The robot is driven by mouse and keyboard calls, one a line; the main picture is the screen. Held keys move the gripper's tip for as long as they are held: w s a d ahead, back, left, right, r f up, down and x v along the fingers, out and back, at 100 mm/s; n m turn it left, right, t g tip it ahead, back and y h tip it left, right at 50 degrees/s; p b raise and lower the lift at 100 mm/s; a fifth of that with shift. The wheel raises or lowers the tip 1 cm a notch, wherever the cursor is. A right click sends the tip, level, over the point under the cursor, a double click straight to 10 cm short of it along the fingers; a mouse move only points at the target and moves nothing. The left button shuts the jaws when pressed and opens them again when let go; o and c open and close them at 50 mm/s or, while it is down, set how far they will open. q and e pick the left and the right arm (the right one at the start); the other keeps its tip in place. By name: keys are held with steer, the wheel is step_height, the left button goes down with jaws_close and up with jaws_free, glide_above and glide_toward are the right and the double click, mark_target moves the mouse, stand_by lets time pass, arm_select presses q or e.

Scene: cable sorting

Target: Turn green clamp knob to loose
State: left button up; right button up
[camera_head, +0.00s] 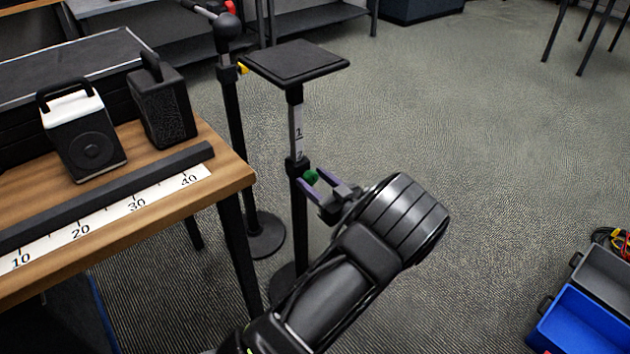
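The green clamp knob (310,177) sits on the black collar of a stand with a flat square black top (295,62). A white strip with the numbers 1 and 2 runs down the stand's pole just above the collar. My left gripper (318,183) has its two purple-grey fingers spread, one on each side of the knob or just in front of it. I cannot tell whether the fingers touch the knob. The lower pole is partly hidden behind my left arm. My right gripper is not in view.
A wooden table (236,176) at the left holds a ruler strip (110,217) and two black speaker-like boxes (84,135) (163,103). Another pole stand (234,130) rises beside the table. Blue and grey bins (581,325) lie at the lower right.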

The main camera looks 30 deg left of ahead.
arm_select(q)
jaws_close()
